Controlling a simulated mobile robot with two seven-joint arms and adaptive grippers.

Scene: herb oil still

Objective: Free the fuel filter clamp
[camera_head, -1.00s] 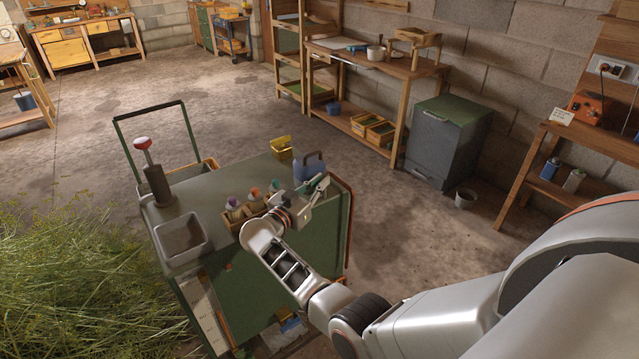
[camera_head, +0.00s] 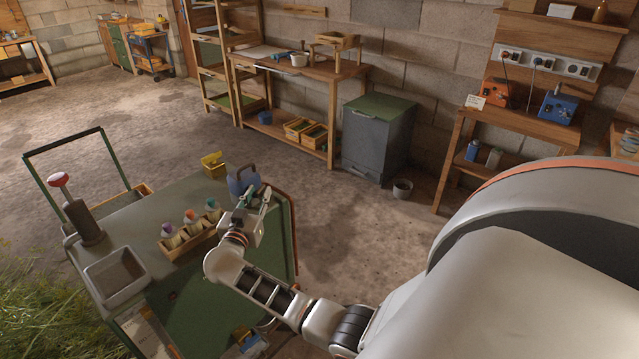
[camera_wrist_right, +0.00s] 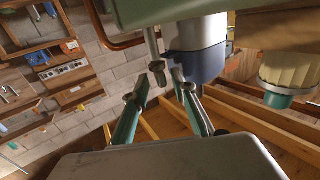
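My right gripper (camera_head: 256,193) is over the far right part of the green cart's top (camera_head: 140,215), beside a blue jug (camera_head: 243,180). In the right wrist view its two green fingers (camera_wrist_right: 159,80) are apart, with nothing held. A thin metal rod with a knobbed end (camera_wrist_right: 156,55) comes down from a green surface, and its end shows between the fingertips. I cannot tell whether it touches them, or whether it is the fuel filter clamp. Just right of the fingers is a round part, pale above and dark blue below (camera_wrist_right: 196,62). My left gripper is not in view.
A wooden holder with several capped bottles (camera_head: 190,229), a grey tray (camera_head: 115,276), a red-knobbed post (camera_head: 79,210) and a yellow bin (camera_head: 214,165) are on the cart. A grey cabinet (camera_head: 375,145) stands beyond; open floor lies between.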

